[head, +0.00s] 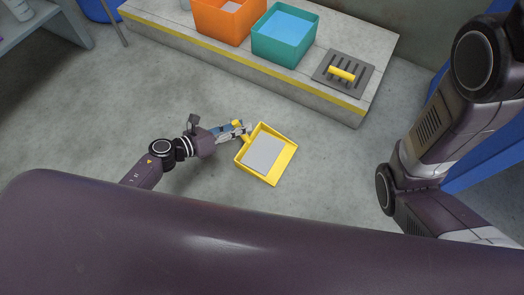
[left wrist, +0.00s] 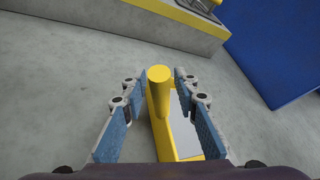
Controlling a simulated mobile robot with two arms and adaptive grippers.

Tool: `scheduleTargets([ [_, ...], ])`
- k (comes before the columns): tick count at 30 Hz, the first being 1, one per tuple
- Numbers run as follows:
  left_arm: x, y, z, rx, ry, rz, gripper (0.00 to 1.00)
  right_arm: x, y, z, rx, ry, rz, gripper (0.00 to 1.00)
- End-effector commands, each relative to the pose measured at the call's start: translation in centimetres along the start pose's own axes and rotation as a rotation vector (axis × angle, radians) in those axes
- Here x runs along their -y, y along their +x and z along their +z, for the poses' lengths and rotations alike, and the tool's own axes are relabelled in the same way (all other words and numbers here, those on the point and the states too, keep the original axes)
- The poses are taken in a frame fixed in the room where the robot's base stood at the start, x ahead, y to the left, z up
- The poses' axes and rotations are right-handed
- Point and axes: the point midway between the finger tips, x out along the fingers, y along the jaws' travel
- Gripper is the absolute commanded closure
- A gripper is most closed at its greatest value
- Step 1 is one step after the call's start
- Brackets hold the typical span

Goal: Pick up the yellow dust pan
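The yellow dust pan (head: 287,157) lies on the grey floor in the middle of the head view, with a grey surface inside its yellow rim. Its handle points up and left toward my left gripper (head: 243,129). In the left wrist view, the yellow handle (left wrist: 160,95) stands between the blue-padded fingers of my left gripper (left wrist: 160,74). The fingers are apart, with a gap showing on both sides of the handle. Part of the pan is hidden behind the handle and right finger there. My right gripper is not in view.
A low concrete step (head: 215,55) with a yellow edge stripe runs behind the pan. It bears an orange bin (head: 225,25), a teal bin (head: 283,45) and a slotted grey plate (head: 360,82) with a yellow bar. The floor around the pan is clear.

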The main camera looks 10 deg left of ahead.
Motion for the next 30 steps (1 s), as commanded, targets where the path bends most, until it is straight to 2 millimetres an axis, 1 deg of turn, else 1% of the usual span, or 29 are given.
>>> scheduleTargets([
  [1, 0.0, 0.0, 0.0, 0.0, 0.0, 0.0, 0.8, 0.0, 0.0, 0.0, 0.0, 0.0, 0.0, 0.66],
  [6, 0.0, 0.0, 0.0, 0.0, 0.0, 0.0, 0.99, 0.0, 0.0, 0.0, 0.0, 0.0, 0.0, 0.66],
  [7, 0.0, 0.0, 0.0, 0.0, 0.0, 0.0, 1.0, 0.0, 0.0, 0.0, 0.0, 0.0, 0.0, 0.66],
  [23, 0.0, 0.0, 0.1, 0.002, -0.001, -0.001, 1.0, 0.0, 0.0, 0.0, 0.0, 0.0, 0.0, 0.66],
  [26, 0.1, -0.1, 0.3, 0.002, -0.001, -0.001, 1.0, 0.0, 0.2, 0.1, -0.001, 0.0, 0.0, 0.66],
  [30, 0.6, -0.5, 1.2, 0.001, -0.001, -0.001, 1.0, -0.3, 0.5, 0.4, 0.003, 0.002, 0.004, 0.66],
])
